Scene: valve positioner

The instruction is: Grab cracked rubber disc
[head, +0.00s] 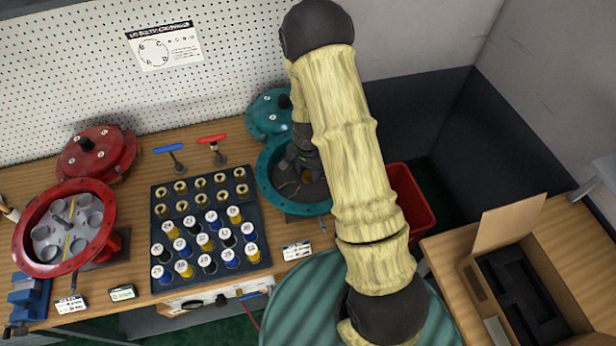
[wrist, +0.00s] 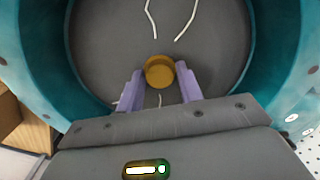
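The cracked rubber disc (head: 308,191) is dark grey and lies inside the round teal housing (head: 264,181). In the wrist view the disc (wrist: 105,35) fills the housing, with pale crack lines and a yellow-brass knob (wrist: 159,72) at its middle. My gripper (head: 299,176) reaches down into the housing, partly hidden by my arm in the head view. Whether the tips are level with the knob is hard to tell.
A teal cover (head: 268,114) stands behind the housing. A red housing (head: 24,243) and red cover (head: 98,152) are at left. A dark tray (head: 162,232) of labelled cylinders sits between. A red bin (head: 405,200) and an open cardboard box (head: 508,222) are at right.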

